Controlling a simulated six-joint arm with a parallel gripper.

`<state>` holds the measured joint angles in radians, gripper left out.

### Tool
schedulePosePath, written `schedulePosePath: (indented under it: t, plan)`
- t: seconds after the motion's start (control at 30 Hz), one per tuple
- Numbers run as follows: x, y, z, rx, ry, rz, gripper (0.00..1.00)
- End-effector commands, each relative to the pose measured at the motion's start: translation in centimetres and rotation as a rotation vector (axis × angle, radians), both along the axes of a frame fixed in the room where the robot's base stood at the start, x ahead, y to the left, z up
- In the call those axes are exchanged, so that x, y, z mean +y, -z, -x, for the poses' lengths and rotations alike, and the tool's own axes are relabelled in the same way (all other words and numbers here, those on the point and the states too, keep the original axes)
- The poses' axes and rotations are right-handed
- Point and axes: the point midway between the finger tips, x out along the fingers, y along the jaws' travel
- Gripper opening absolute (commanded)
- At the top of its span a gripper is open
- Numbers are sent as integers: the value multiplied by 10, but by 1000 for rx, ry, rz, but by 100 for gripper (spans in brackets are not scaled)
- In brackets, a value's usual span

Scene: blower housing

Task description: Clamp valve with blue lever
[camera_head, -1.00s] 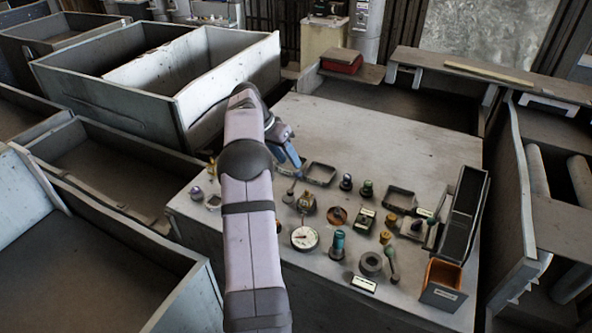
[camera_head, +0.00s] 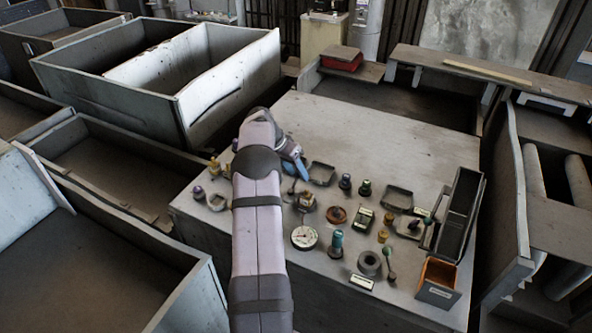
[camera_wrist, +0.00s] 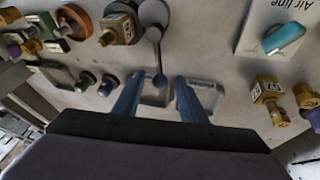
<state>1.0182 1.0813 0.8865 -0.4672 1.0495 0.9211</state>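In the wrist view, a teal-blue lever (camera_wrist: 284,38) sits on a pale plate marked "Air line" (camera_wrist: 262,22) at the upper right. I cannot make out this plate in the head view, where my arm covers part of the bench. My gripper (camera_wrist: 160,77) has two blue fingers, apart and empty. A grey lever with a dark round end (camera_wrist: 156,45) reaches down toward the space between the fingertips. The teal lever lies to the right of the fingers, apart from them. In the head view, my gripper (camera_head: 303,170) is low over the bench's left part.
Brass fittings with tags (camera_wrist: 268,92) stand right of the fingers; another brass part (camera_wrist: 120,25) stands to the left. On the bench (camera_head: 400,140) are a gauge (camera_head: 304,237), a small tray (camera_head: 321,174) and an orange-lined bin (camera_head: 438,282). The bench's far part is clear.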

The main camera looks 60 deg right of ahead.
Motion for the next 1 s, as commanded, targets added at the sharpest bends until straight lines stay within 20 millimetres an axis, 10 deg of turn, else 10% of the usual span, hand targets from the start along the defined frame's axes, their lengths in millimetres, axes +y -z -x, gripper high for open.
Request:
schedulePosePath:
  t: [0.13, 0.3, 1.0]
  plan:
    - [0, 0, 0, 0, 0, 0, 38]
    - [0, 0, 0, 0, 0, 0, 0]
    - [4, 3, -12, -2, -200, 0, 0]
